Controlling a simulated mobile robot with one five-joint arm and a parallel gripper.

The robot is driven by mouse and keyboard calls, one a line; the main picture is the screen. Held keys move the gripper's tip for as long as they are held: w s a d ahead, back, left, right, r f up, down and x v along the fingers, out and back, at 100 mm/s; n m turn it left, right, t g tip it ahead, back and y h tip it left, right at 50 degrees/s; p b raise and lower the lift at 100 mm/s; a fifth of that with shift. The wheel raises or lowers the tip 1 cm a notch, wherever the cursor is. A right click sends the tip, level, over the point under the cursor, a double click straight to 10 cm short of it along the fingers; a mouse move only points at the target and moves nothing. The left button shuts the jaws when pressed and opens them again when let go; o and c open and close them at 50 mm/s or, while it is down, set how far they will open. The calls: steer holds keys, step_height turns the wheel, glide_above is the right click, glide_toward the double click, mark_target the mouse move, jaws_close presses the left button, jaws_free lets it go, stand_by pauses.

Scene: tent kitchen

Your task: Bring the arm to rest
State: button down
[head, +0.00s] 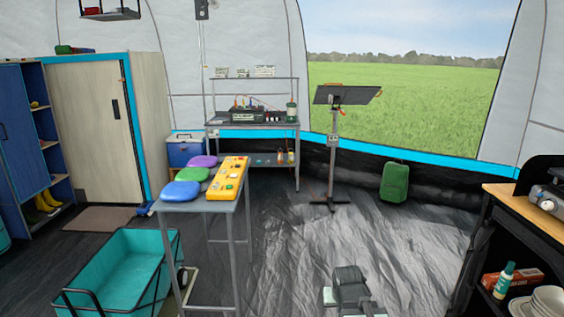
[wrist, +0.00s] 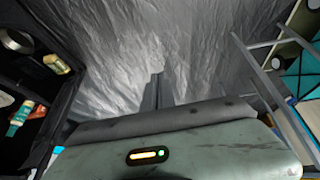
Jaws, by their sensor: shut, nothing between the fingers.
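My arm (head: 350,287) shows at the bottom of the head view, low over the dark floor and close to my body. Its gripper cannot be made out there. In the wrist view my gripper (wrist: 156,88) shows as two dark, narrow fingers side by side. They are shut and hold nothing. They stand out against the wrinkled grey floor sheet (wrist: 120,45). Below them in that view lies a grey-green casing of mine with a small orange and green light.
A narrow table (head: 214,206) with coloured seats and a yellow panel stands left, beside a teal cart (head: 125,270). A shelf unit (head: 495,195) with dishes and a bottle stands right. The middle floor is clear.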

steer(key=s+a+f+g+y, duration=0.15)
steer(key=s+g, duration=0.35)
steer(key=s, duration=0.6)
step_height(320, 180, up, 25)
steer(key=p, duration=2.5)
steer(key=shift+w+a+p, duration=0.15)
steer(key=shift+p, duration=0.25)
steer(key=shift+h, duration=0.25)
